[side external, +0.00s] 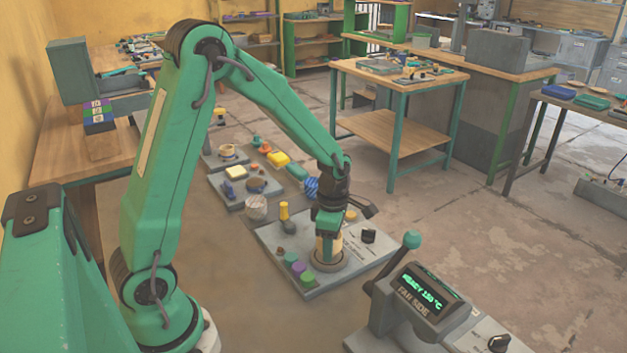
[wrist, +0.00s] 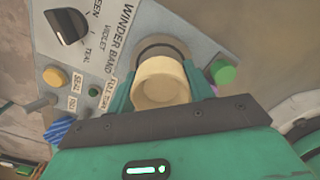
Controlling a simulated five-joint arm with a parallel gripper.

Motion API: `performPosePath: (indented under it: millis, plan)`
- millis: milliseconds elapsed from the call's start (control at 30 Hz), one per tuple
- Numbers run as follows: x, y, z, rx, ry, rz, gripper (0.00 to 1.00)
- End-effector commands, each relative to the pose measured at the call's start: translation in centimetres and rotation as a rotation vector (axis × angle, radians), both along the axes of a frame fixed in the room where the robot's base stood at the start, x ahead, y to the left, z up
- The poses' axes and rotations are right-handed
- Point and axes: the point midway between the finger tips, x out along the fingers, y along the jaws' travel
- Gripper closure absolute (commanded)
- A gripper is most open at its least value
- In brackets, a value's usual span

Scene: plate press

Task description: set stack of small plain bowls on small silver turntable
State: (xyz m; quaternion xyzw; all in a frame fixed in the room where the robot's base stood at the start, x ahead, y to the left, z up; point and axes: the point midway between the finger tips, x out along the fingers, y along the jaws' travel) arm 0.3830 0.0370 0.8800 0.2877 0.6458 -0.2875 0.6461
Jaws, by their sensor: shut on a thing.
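The stack of small plain bowls (wrist: 163,88) is cream and round, seen from above in the wrist view. In the side view the stack (side external: 326,246) is upright, low over the turntable. My gripper (wrist: 158,80) is shut on the stack, one green finger on each side; it also shows in the side view (side external: 328,238). The small turntable (side external: 328,263) is a round grey disc on the grey panel board. Its rim (wrist: 162,46) shows beyond the stack in the wrist view; the stack hides most of it. I cannot tell whether the stack touches it.
The grey panel board (side external: 352,265) carries a black knob (side external: 368,236), green and purple buttons (side external: 299,268) and a yellow post (side external: 284,211). A lever with a teal ball (side external: 411,239) and a display box (side external: 425,292) stand at right. A striped blue thing (side external: 311,187) is behind.

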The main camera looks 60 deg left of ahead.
Motion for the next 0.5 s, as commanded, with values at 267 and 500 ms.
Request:
performPosePath:
  millis: [267, 500]
  plan:
    - [-0.01, 0.00, -0.26, -0.001, 0.001, 0.000, 0.74]
    - [-0.01, 0.00, -0.46, 0.000, 0.001, 0.000, 0.74]
